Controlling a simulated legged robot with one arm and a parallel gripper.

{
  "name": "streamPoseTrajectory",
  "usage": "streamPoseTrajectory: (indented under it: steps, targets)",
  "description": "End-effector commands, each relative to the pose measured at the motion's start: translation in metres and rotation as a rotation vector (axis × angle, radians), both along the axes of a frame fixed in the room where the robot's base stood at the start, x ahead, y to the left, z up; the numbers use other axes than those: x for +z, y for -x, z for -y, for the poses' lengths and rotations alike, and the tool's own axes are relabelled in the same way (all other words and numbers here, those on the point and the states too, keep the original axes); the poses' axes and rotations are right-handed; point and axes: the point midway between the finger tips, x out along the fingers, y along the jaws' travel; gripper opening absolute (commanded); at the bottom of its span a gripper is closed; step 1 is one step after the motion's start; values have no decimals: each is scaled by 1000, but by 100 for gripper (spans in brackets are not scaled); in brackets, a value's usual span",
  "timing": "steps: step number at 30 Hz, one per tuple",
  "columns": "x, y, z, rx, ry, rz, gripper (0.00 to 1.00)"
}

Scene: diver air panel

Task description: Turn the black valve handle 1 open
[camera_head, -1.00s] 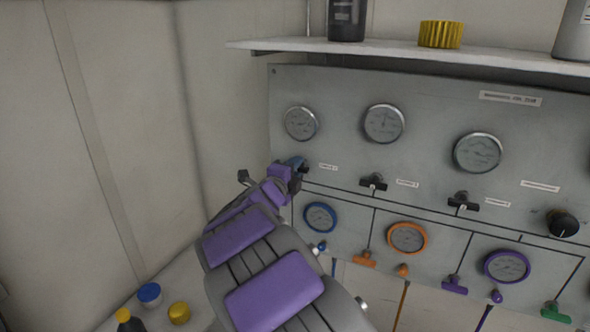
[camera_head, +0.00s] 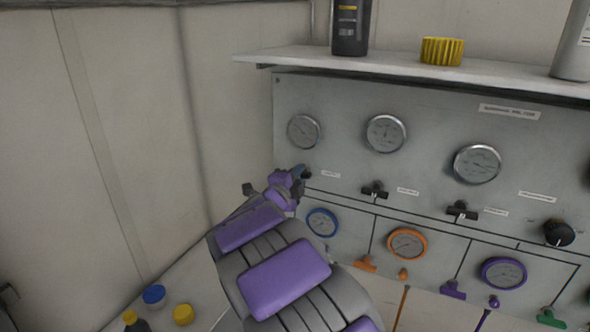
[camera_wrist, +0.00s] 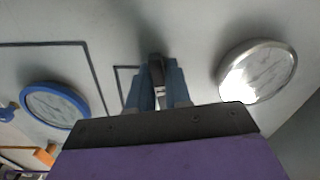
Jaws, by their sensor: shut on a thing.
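My gripper (camera_head: 303,173) is at the left end of the grey panel (camera_head: 330,100), below the leftmost silver gauge. In the wrist view, its blue fingers (camera_wrist: 157,88) are closed around a dark valve handle (camera_wrist: 156,66), which sticks out between them. In the head view, the gripper and my arm mostly hide this handle; only a small dark part shows at the fingertips. The leftmost silver gauge (camera_head: 304,131) also shows in the wrist view (camera_wrist: 256,72), to the right of the fingers.
Two more black valve handles (camera_head: 375,190) (camera_head: 462,211) and a black knob (camera_head: 559,233) lie to the right. Below are gauges with blue (camera_head: 322,222), orange (camera_head: 407,243) and purple (camera_head: 504,273) rims. A shelf (camera_head: 400,65) with bottles juts out above. A wall stands left.

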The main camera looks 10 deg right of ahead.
Motion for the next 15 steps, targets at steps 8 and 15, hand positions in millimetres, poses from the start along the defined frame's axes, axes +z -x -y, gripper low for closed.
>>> streamPoseTrajectory:
  steps: [8,15]
  targets:
    - [2,1,4,-4,205,-164,0]
    - [3,1,5,-5,389,-296,0]
